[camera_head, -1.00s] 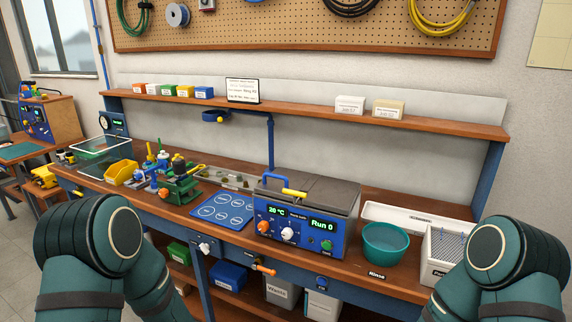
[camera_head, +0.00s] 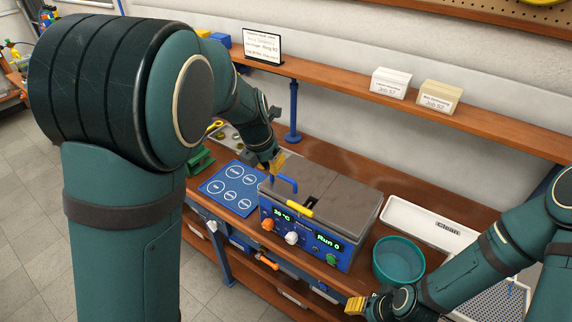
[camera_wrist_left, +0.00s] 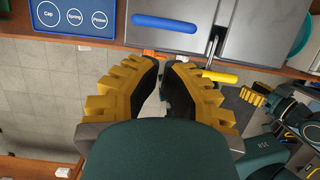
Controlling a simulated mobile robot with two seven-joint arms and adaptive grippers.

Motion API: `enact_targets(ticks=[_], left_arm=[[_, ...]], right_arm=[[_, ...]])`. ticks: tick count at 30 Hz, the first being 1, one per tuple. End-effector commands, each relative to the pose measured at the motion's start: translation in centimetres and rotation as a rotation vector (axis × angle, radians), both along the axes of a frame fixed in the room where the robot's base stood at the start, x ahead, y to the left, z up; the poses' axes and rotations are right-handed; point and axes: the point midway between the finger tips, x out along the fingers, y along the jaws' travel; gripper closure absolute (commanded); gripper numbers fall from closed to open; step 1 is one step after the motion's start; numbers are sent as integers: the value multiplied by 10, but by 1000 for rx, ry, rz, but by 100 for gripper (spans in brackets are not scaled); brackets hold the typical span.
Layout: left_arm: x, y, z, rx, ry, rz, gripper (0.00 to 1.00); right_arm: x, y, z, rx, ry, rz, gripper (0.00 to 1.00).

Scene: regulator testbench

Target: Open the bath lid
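The bath (camera_head: 305,233) is a blue-fronted box with dials and a "Run 0" display on the bench. Its grey lid (camera_head: 335,188) lies flat and shut. A blue handle (camera_head: 285,184) and a yellow handle (camera_head: 299,209) are on its top; they also show in the left wrist view as the blue bar (camera_wrist_left: 178,24) and yellow bar (camera_wrist_left: 220,76). My left gripper (camera_head: 277,163) is above the bath's back left corner, close to the blue handle. In the left wrist view its fingers (camera_wrist_left: 163,65) are a little apart and empty. My right gripper (camera_head: 355,305) is low, in front of the bench.
A teal bowl (camera_head: 398,262) stands right of the bath, by a white tray (camera_head: 440,226). A blue mat (camera_head: 231,187) with circles lies to its left. A shelf (camera_head: 350,82) with boxes runs behind, on a blue post (camera_head: 294,112).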

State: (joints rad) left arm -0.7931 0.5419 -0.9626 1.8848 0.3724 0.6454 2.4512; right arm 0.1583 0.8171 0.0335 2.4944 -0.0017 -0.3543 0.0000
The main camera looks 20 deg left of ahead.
Motion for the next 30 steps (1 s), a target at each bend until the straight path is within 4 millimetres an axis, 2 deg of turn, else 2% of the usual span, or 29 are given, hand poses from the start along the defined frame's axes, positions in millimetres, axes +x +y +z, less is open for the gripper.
enact_targets(ticks=[5, 12, 18, 24, 30], left_arm=[[4, -1, -17, -2, 4, 10, 100], [16, -5, -59, -1, 5, 10, 100], [24, -9, -84, 0, 2, 7, 100], [27, -11, -94, -2, 2, 7, 100], [27, -11, -95, -2, 2, 7, 100]], right_arm=[[-1, 0, -1, 0, 1, 0, 53], [0, 0, -4, 0, 0, 0, 53], [-1, 0, -9, 0, 0, -1, 53], [-1, 0, -11, -1, 0, -1, 53], [-1, 0, -10, -1, 0, -1, 53]])
